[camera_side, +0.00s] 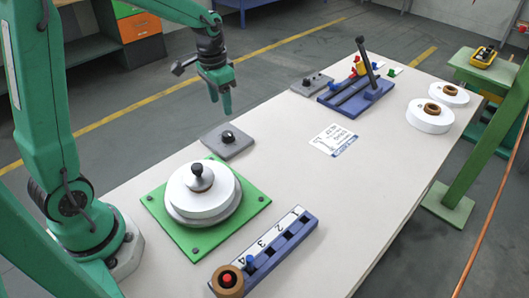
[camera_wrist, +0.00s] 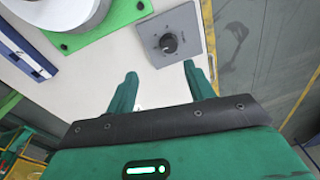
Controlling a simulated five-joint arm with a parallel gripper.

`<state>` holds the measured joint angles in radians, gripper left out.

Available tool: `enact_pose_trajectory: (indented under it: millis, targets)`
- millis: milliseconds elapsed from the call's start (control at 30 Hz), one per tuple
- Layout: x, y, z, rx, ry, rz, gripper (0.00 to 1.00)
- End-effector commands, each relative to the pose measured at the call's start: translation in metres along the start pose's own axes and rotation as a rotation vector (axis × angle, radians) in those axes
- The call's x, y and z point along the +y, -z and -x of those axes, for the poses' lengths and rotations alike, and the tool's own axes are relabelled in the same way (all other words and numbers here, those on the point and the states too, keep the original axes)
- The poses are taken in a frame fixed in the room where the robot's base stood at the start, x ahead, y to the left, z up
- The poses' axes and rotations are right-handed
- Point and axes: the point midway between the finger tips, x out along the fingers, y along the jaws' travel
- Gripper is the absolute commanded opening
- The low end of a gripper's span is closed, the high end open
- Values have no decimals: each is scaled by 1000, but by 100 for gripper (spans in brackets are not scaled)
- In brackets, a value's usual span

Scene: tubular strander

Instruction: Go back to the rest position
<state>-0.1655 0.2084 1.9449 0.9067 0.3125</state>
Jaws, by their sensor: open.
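My gripper (camera_side: 221,97) is green and hangs in the air above the back edge of the white table (camera_side: 290,170). In the wrist view my gripper (camera_wrist: 160,90) has its two fingers spread apart with nothing between them. Beyond the fingertips lies a grey plate with a black knob (camera_wrist: 168,43). In the side view this grey knob plate (camera_side: 228,141) lies on the table just below my gripper, not touched by it.
A white round drum (camera_side: 203,190) with a dark knob stands on a green plate (camera_side: 172,222). A blue numbered rack (camera_side: 290,240) is in front. A blue fixture with a black lever (camera_side: 366,62) and white discs (camera_side: 430,115) stand farther right. The air around my gripper is clear.

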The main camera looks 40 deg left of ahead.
Motion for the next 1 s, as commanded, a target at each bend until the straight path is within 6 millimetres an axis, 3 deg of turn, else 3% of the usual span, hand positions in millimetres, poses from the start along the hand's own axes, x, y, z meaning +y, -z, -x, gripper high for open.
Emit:
enact_pose_trajectory:
  millis: [100, 400, 700, 1000]
  targets:
    - [11, -12, 23, 41, 11, 11, 53]
    - [36, -47, 65, 134, 28, 46, 53]
    - [58, -87, 94, 229, 34, 81, 53]
    - [78, -128, 109, 325, 30, 114, 53]
